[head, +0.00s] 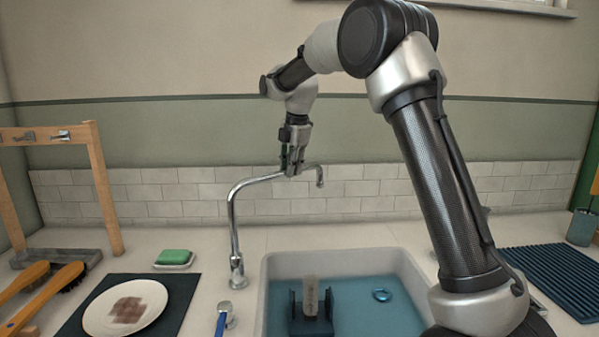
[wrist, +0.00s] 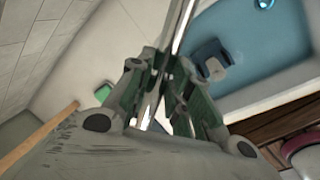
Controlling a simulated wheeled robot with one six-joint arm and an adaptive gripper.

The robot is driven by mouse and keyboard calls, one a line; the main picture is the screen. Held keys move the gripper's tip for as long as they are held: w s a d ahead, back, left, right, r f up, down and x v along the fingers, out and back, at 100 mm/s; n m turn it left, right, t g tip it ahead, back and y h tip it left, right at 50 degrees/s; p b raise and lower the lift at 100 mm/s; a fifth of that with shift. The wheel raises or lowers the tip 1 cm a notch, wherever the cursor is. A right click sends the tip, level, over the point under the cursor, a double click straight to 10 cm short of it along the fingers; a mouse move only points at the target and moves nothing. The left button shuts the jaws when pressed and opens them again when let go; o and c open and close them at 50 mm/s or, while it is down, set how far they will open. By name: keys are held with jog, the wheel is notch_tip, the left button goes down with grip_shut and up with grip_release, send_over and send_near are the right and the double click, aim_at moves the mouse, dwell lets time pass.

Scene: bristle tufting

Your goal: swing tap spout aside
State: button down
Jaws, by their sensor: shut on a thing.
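The chrome tap stands on the counter behind the left edge of the sink. Its spout (head: 256,180) reaches to the right over the sink, with the outlet hooked downward at its right end. My gripper (head: 291,170) comes down from above and is shut on the spout, a little short of the outlet. In the wrist view the spout (wrist: 184,25) runs up from between the fingers of my gripper (wrist: 166,100). The exact contact of the fingertips is partly hidden there.
The sink (head: 275,262) holds blue water, a dark blue rack (head: 309,322) and a small ring (head: 382,295). A green soap (head: 174,257) and a plate (head: 125,306) lie left. A wooden frame (head: 103,190) stands far left. A ribbed blue mat (head: 555,275) lies right.

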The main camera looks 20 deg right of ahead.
jog(key=w+a+n+g+y, duration=0.1)
jog(key=w+a+n, duration=0.7)
jog(key=w+a, duration=0.2)
jog(key=shift+w+a+n, duration=0.25)
jog(key=shift+a+n, duration=0.05)
jog(key=c, duration=1.3)
grip_release()
